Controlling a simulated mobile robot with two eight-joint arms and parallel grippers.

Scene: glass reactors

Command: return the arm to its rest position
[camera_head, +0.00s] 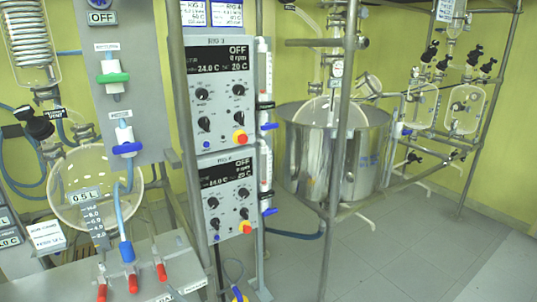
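Neither of my arms nor my grippers shows in the head view. The view holds only the reactor rigs and the room. A control panel marked RIG 3 (222,90) stands in the middle with its display reading OFF. A second, similar control panel (229,198) sits right below it, also reading OFF. Whether either gripper is open or shut, and where the arms are, cannot be seen.
A round glass vessel (95,185) is at the left above a sloped grey panel with red-handled valves (132,284). A large steel pot (335,150) stands behind a metal frame post (338,190). Glass vessels (465,108) hang at the right. The tiled floor (400,250) is open at lower right.

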